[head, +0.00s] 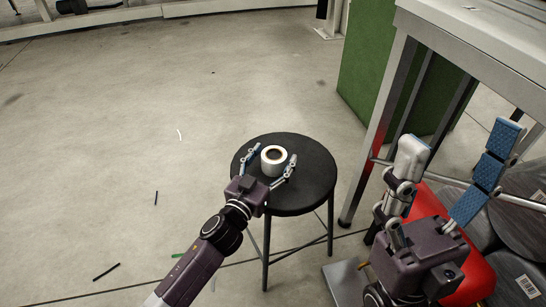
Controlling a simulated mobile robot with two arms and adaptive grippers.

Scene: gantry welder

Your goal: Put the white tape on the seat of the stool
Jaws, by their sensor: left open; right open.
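The white tape (273,161) is a roll with a dark centre hole, and it sits on the black round seat of the stool (313,183). My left gripper (272,163) is open, with one finger on each side of the tape. I cannot tell whether either finger touches it. My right gripper (455,165) is open at the right, away from the tape, in front of the table's legs. Its blue finger pads are spread wide and nothing is between them.
A grey metal table (470,42) stands at the upper right, with a green panel (364,62) behind it. A red object (428,205) and dark cylinders (500,232) with labels lie at the lower right. The concrete floor left of the stool is mostly clear, with small scraps.

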